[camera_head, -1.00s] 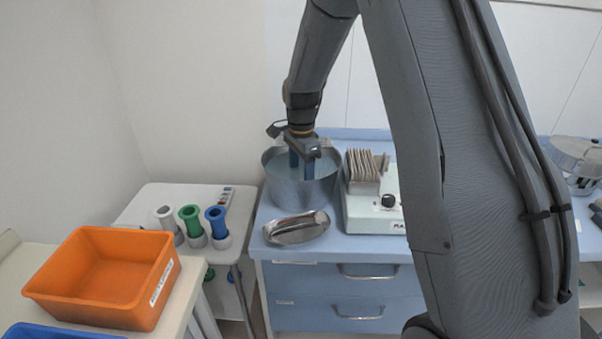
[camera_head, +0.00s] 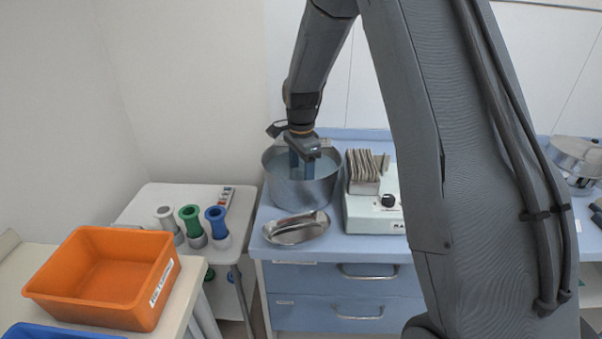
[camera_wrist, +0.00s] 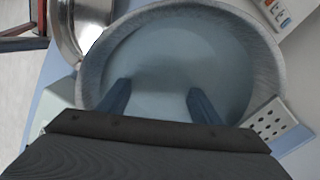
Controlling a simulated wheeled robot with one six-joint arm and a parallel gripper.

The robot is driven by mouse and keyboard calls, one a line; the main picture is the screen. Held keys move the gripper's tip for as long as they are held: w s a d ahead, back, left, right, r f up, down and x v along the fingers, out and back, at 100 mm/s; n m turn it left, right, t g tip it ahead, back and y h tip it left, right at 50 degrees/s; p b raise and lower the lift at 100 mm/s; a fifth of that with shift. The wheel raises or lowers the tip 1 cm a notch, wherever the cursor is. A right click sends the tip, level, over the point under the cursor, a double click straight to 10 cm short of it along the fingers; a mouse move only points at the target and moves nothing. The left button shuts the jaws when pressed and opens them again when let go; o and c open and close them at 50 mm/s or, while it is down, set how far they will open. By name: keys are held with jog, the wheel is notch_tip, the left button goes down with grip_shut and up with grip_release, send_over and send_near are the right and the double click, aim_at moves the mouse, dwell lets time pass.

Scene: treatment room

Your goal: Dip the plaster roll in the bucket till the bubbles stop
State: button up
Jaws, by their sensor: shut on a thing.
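The steel bucket (camera_head: 300,196) stands on the blue counter and holds cloudy blue-grey water. My gripper (camera_head: 302,170) points down into it with its fingers in the water. In the wrist view my gripper (camera_wrist: 158,92) has its two blue fingers apart inside the bucket (camera_wrist: 97,75), shut on the plaster roll. The roll itself cannot be made out under the cloudy water; a darker patch lies between the fingers. No distinct bubbles show on the surface.
A kidney dish (camera_head: 297,229) lies just in front of the bucket. A pale device (camera_head: 374,216) with a dial and upright strips stands close on its right. A side table with coloured tubes (camera_head: 190,216) and an orange tray (camera_head: 104,278) are on the left.

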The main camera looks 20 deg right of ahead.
jog(key=shift+r, duration=0.1)
notch_tip(320, 180, up, 17)
jog(key=p, duration=1)
dwell(0.7)
dwell(1.2)
